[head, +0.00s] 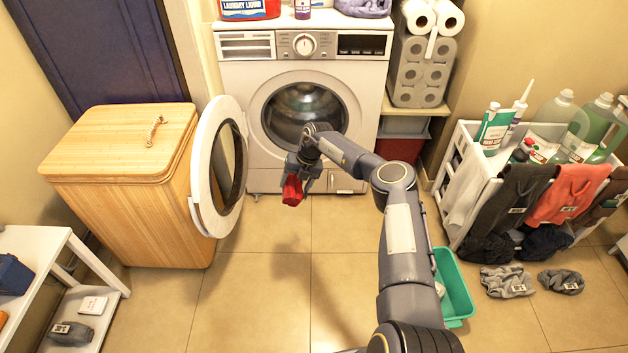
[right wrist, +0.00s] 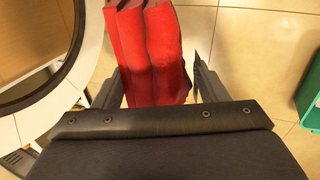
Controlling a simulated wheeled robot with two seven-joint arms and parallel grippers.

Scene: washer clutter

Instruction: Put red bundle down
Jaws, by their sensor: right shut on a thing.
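The red bundle (head: 293,189) hangs from my right gripper (head: 304,175) in front of the washer, above the tiled floor. In the right wrist view the red bundle (right wrist: 150,50) is a folded red cloth between the two fingers of the right gripper (right wrist: 155,85). The gripper is shut on it. Part of the bundle is cut off by the top edge of that view. My left gripper is not in view.
The washer (head: 240,85) has its round door (head: 203,175) swung open at left. A wooden hamper (head: 110,190) stands left of it. A teal tray (head: 455,290) lies on the floor at right, near a white cart (head: 462,150) with bottles and clothes. The middle floor is clear.

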